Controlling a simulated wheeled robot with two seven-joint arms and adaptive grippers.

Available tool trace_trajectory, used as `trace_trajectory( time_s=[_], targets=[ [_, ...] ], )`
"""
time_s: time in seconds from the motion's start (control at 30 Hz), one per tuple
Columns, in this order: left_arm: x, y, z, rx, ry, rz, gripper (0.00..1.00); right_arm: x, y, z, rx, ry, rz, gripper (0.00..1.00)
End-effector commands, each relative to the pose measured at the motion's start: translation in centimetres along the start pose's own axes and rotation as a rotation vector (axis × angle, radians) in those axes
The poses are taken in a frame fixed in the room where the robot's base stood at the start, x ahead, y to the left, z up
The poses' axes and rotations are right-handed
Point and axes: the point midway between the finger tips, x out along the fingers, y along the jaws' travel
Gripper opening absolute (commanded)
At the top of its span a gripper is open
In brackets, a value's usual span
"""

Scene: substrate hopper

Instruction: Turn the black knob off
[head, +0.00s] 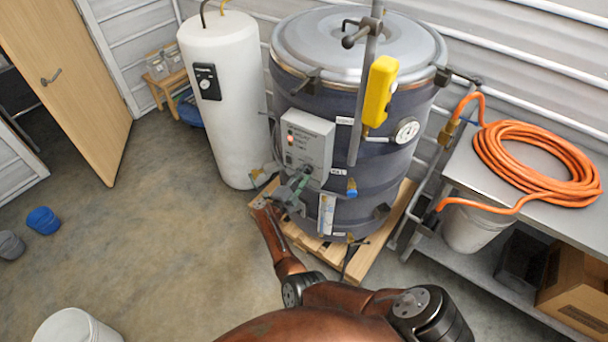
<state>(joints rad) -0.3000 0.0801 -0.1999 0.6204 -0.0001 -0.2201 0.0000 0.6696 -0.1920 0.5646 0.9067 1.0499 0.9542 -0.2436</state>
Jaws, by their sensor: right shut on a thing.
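A grey control box (307,143) with a small lit red-orange lamp (291,140) is fixed to the front of the dark blue drum (345,195). My right gripper (297,186) is at the lower edge of this box. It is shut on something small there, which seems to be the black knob. The gripper hides the knob, so its setting cannot be read. My left gripper is not in view.
The drum stands on a wooden pallet (372,262). A yellow box (380,90) hangs on an upright pole before it. A white tank (228,110) stands left, a bench (448,166) with coiled orange hose (535,165) right. The floor at left is mostly clear.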

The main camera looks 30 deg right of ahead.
Motion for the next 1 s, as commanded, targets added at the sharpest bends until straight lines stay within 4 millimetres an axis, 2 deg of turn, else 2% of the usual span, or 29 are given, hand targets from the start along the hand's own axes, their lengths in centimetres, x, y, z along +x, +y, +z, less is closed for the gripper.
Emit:
trace_trajectory(
  time_s=[0.6, 0.63, 0.87, 1.0],
  targets=[
    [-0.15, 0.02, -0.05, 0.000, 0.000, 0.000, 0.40, -0.05, 0.00, 0.12, -0.039, -0.003, -0.001, 0.05],
    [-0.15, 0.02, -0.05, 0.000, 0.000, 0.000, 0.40, -0.05, 0.00, 0.11, -0.039, -0.003, -0.001, 0.32],
    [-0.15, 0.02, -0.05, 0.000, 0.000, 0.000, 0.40, -0.01, 0.01, 0.03, -0.038, -0.001, 0.000, 0.47],
    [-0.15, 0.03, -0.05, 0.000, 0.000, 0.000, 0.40, 0.01, 0.02, 0.00, -0.038, 0.000, 0.000, 0.47]
  ],
)
